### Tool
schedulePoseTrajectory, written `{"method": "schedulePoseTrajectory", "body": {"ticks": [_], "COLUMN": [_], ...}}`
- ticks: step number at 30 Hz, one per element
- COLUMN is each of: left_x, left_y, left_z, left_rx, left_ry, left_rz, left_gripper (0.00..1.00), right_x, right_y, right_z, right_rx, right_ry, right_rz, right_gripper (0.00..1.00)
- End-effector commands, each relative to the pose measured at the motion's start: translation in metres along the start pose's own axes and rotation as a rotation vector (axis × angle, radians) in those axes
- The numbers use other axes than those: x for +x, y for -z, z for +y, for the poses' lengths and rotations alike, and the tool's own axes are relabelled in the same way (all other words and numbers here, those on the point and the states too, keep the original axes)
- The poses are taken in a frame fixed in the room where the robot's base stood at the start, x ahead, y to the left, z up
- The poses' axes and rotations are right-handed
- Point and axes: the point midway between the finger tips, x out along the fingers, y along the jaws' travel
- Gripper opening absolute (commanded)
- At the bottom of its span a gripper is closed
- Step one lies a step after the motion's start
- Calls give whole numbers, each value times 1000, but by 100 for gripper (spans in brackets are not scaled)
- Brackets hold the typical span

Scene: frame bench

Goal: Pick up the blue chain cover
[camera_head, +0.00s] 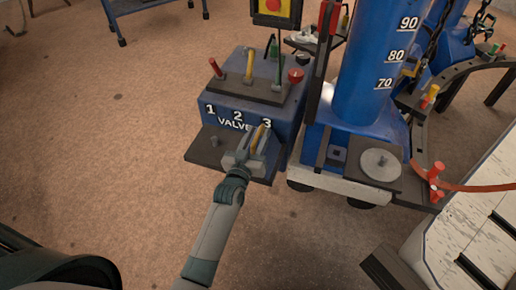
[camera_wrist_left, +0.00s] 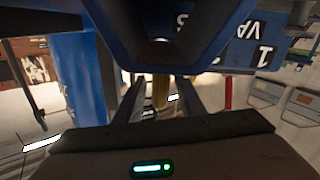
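My left gripper (camera_head: 259,142) is over the dark ledge at the front of the blue valve box. It also shows in the left wrist view (camera_wrist_left: 152,95), where its two fingers stand apart. A yellow strip (camera_head: 262,135) shows at the fingers in the head view; I cannot tell whether it touches them. No part is clearly identifiable as the blue chain cover. A small blue square piece (camera_head: 338,155) sits on the dark plate right of the gripper, and I cannot tell if it is the cover. My right gripper is not in view.
The blue valve box (camera_head: 222,118) carries red, yellow and green levers. A tall blue column (camera_head: 364,80) on a white base stands to its right. A round grey disc (camera_head: 380,164) lies beside the blue square piece. Open brown floor (camera_head: 100,130) extends left.

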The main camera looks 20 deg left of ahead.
Motion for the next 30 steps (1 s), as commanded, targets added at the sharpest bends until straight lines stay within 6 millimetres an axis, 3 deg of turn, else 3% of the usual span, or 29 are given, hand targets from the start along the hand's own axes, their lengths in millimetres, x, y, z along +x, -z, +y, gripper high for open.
{"method": "schedulePoseTrajectory", "body": {"ticks": [6, 11, 30], "left_x": [0, 0, 0], "left_y": [0, 0, 0], "left_z": [0, 0, 0], "left_rx": [0, 0, -1], "left_ry": [0, 0, 0], "left_rz": [0, 0, 0], "left_gripper": [36, 0, 0], "right_x": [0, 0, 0], "right_y": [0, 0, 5], "right_z": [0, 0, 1], "right_rx": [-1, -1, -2], "right_ry": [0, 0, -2], "right_rz": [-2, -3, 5], "right_gripper": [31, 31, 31]}}
